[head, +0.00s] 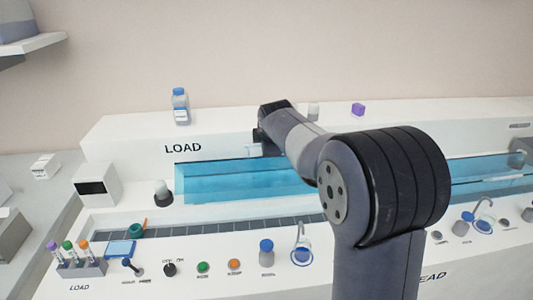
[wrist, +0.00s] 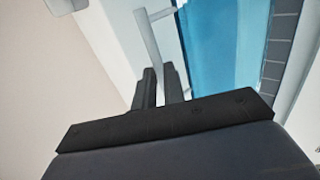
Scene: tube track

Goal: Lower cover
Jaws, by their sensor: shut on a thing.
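The cover is a clear blue panel (head: 230,183) over the LOAD section of the track, with a pale bar handle near its upper edge. In the wrist view the blue cover (wrist: 210,40) is right of the fingers and the pale handle bar (wrist: 148,38) runs down between them. My gripper (wrist: 161,85) is shut on the cover's handle. In the head view my gripper (head: 262,140) is at the cover's upper edge, partly hidden by my arm. The cover's right part is hidden behind my arm.
A grey track (head: 200,228) runs in front of the cover. A tube rack (head: 80,267), a green button (head: 203,267) and an orange button (head: 234,265) line the front panel. A blue-capped bottle (head: 180,106) stands on the back ledge. Another blue cover (head: 490,175) is at the right.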

